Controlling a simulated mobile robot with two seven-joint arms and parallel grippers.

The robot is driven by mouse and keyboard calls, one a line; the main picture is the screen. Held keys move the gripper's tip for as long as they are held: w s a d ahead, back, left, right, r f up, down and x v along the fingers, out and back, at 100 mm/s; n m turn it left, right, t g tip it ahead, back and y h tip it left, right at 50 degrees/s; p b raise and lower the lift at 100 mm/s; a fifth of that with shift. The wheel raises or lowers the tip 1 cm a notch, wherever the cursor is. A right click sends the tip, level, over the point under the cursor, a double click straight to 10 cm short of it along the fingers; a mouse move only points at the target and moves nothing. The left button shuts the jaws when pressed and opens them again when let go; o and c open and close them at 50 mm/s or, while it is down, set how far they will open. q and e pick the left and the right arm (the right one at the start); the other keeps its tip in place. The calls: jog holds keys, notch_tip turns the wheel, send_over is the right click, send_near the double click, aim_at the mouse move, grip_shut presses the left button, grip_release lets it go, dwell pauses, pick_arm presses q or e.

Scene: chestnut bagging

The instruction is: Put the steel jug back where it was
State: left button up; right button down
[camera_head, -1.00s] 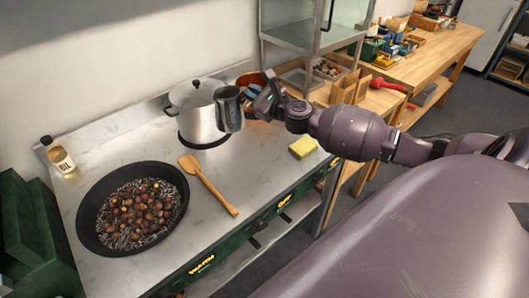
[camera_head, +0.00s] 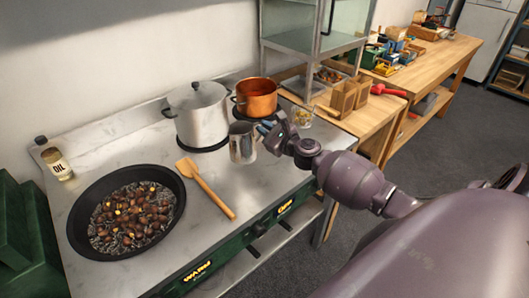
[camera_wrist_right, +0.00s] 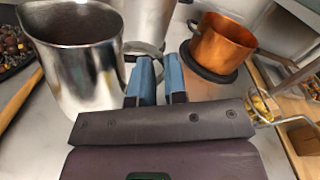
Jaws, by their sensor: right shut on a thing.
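The steel jug (camera_head: 243,145) is upright over the right part of the steel cooktop, in front of the copper pot. I cannot tell whether its base touches the surface. My right gripper (camera_head: 265,132) is at the jug's right side, its blue fingers shut on the handle. In the right wrist view the jug (camera_wrist_right: 78,62) is at the upper left, its open mouth facing up, and the gripper's fingers (camera_wrist_right: 150,82) close around its handle. My left gripper is not in view.
A lidded pot (camera_head: 200,118) stands behind and left of the jug; a copper pot (camera_head: 257,98) stands behind it. A wooden spatula (camera_head: 207,189) and a pan of chestnuts (camera_head: 172,222) lie to the left. A small wire basket (camera_head: 302,117) is at right.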

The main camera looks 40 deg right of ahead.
notch_tip(320, 180, down, 6)
jog(key=b, duration=0.2)
jog(key=shift+f+b, duration=0.25)
jog(key=shift+b, duration=0.05)
jog(key=shift+f, duration=0.2)
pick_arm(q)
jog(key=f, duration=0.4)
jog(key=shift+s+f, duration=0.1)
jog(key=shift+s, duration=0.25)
pick_arm(e)
jog(key=shift+r, duration=0.1)
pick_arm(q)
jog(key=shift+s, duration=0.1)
pick_arm(e)
jog(key=shift+f, duration=0.2)
jog(key=c, duration=1.2)
grip_release()
jog(key=shift+c, duration=0.2)
jog(key=shift+o, duration=0.4)
